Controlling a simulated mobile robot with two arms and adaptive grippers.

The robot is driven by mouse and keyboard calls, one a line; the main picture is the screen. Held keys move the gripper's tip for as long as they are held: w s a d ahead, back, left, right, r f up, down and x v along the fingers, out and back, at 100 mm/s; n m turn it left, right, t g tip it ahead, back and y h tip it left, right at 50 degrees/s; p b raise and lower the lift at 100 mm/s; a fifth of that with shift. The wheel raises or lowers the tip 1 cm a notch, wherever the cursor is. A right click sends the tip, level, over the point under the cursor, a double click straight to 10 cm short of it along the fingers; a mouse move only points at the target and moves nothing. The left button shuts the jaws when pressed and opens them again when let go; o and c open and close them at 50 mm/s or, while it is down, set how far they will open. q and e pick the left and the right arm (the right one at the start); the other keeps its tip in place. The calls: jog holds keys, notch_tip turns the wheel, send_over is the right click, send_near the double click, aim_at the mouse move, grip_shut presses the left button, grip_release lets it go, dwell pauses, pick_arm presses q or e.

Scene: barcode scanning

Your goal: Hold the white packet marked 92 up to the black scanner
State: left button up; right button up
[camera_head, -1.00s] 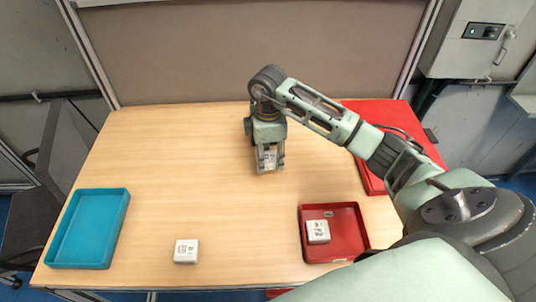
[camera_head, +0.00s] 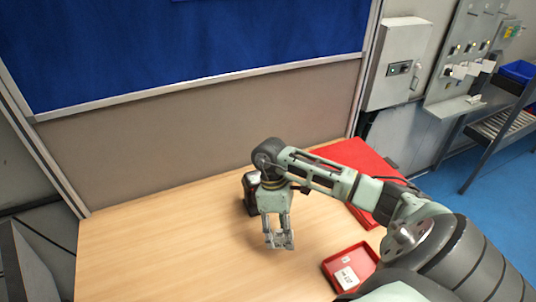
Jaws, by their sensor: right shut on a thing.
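My right gripper (camera_head: 279,243) points down over the middle of the table and is shut on a small white packet. The packet is mostly hidden between the fingers, and its marking cannot be read. A black object, apparently the scanner (camera_head: 249,194), stands just behind and left of the gripper, partly hidden by it. I cannot tell whether packet and scanner touch. Another white packet (camera_head: 347,277) lies in the small red tray (camera_head: 333,261), its print too small to read. My left gripper is not in view.
The wooden table (camera_head: 170,255) is clear to the left of my gripper. A large red tray or panel (camera_head: 365,160) lies at the back right, beneath my right arm. A partition (camera_head: 190,140) with a blue upper panel stands behind the table.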

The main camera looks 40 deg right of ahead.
aim_at(279, 231)
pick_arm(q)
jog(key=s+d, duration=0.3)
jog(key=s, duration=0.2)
pick_arm(e)
jog(key=shift+w+d+f, duration=0.25)
jog(key=shift+d+f, duration=0.05)
jog(key=shift+f, duration=0.15)
jog(key=shift+w+d+f, duration=0.2)
jog(key=shift+d+f, duration=0.05)
jog(key=shift+f, duration=0.15)
jog(key=f+b, duration=0.1)
jog(key=w+f+b, duration=0.1)
jog(key=b, duration=0.1)
jog(key=shift+w+d, duration=0.15)
jog(key=shift+d, duration=0.05)
jog(key=b, duration=0.1)
jog(key=w+f+b, duration=0.1)
jog(key=shift+w+d+f+b, duration=0.1)
jog(key=shift+w+d+b, duration=0.05)
jog(key=shift+w+b, duration=0.2)
jog(key=shift+w+d, duration=0.1)
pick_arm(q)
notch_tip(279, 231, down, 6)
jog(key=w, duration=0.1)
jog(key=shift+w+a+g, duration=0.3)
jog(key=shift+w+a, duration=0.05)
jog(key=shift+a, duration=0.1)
